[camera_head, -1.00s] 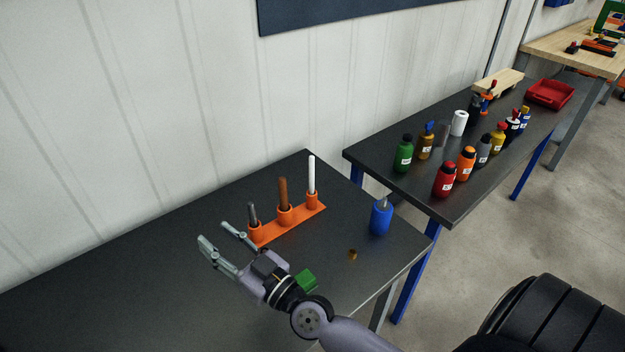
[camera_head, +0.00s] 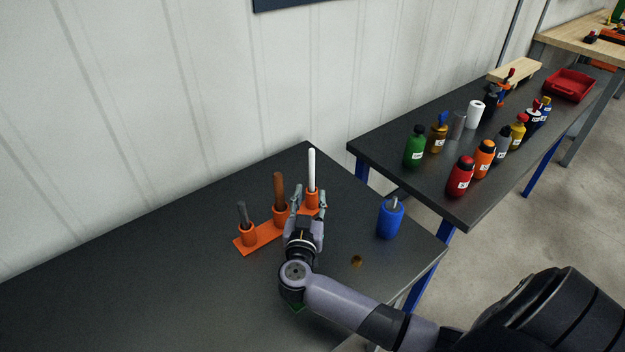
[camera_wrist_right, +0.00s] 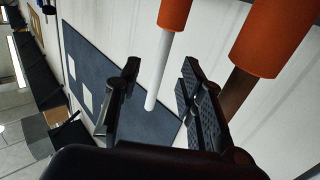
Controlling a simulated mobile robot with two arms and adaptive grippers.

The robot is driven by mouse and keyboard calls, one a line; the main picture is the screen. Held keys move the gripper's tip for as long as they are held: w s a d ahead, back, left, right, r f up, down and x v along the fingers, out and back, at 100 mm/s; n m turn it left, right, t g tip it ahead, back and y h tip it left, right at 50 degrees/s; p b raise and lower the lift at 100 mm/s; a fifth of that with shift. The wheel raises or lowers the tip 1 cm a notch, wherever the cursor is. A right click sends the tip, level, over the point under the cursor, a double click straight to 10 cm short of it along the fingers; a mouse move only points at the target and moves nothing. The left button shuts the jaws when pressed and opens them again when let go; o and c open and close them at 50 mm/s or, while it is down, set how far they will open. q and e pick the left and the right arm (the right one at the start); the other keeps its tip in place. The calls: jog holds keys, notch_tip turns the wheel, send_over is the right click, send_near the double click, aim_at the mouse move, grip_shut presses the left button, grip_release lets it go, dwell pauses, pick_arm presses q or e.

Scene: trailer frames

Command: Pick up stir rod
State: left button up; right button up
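An orange holder (camera_head: 242,249) on the dark table carries three upright rods. They are a short grey rod (camera_head: 242,214), a brown rod (camera_head: 279,188) and a thin white rod (camera_head: 312,170). Which is the stir rod is not marked. My right gripper (camera_head: 310,199) is open, with its fingers at either side of the white rod's cup. In the right wrist view the white rod (camera_wrist_right: 158,75) shows between the open fingers (camera_wrist_right: 160,85), apart from both. The brown rod (camera_wrist_right: 235,93) lies outside them. My left gripper is out of view.
A blue container (camera_head: 390,220) with a grey tip stands right of the holder. A small brown item (camera_head: 356,261) lies near it. A green thing (camera_head: 297,307) is mostly hidden under my arm. A second table (camera_head: 385,152) holds several bottles. The first table's left side is clear.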

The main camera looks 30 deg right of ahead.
aim_at(311, 181)
jog(key=shift+w+d+r, duration=0.25)
jog(key=shift+w, duration=0.05)
jog(key=shift+w+d, duration=0.2)
jog(key=shift+w, duration=0.1)
jog(key=p+x, duration=0.1)
jog(key=x, duration=0.4)
jog(key=shift+w+f, duration=0.15)
jog(key=shift+w, duration=0.15)
grip_shut()
